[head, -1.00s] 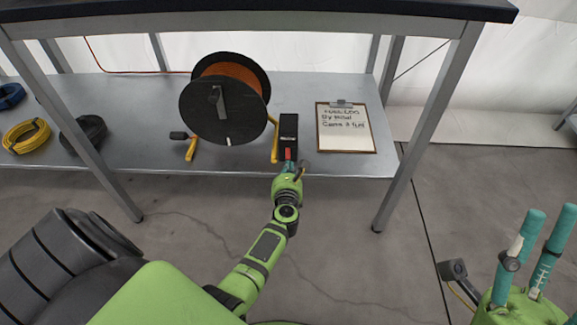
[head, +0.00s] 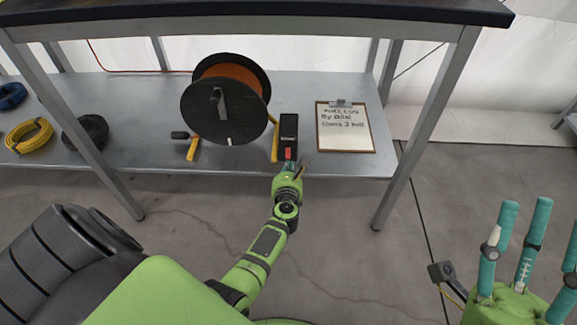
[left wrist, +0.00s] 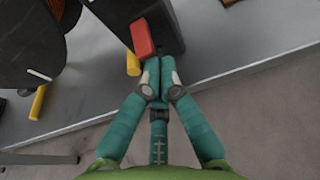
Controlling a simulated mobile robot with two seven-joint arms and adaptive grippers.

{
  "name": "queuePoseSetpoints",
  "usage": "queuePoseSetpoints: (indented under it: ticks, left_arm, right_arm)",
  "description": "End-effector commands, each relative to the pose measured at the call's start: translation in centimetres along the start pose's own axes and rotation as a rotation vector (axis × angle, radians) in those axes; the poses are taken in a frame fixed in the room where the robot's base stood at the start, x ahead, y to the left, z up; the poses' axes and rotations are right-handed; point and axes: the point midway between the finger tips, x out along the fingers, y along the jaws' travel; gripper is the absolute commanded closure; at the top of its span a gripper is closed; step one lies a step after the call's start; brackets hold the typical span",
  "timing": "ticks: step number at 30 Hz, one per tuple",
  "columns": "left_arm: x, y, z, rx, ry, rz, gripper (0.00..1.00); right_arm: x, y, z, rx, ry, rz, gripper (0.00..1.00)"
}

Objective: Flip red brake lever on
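The red brake lever (head: 288,153) sits low on the front of a black box (head: 288,130) beside the cable reel, on the lower shelf. In the left wrist view the lever (left wrist: 142,38) shows as a red block on the dark box (left wrist: 164,30). My left gripper (head: 288,167) is right at the lever's lower end. Its teal fingers (left wrist: 157,72) are closed together, with the tips just below the lever; I cannot tell whether they touch it. My right gripper (head: 530,245) is at the lower right, fingers spread and empty, far from the lever.
A black reel (head: 222,112) with orange cable stands on yellow feet left of the box. A clipboard (head: 344,128) lies to the right. Yellow (head: 28,135) and black (head: 88,131) cable coils lie at left. The metal shelf (head: 160,95) has a front edge and legs near my left arm.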

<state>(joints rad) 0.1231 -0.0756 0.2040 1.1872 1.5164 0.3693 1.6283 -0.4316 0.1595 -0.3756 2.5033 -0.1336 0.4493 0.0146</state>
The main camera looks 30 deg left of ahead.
Motion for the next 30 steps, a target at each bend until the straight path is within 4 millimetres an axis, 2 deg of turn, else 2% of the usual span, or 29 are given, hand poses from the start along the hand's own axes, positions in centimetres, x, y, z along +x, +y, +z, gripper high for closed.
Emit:
queuePoseSetpoints:
  ticks: [30]
  left_arm:
    - [-0.1,0.0,0.3,-0.001,0.021,0.000,1.00]
  right_arm:
    - [0.2,-0.3,1.4,0.000,-0.110,-0.006,0.52]
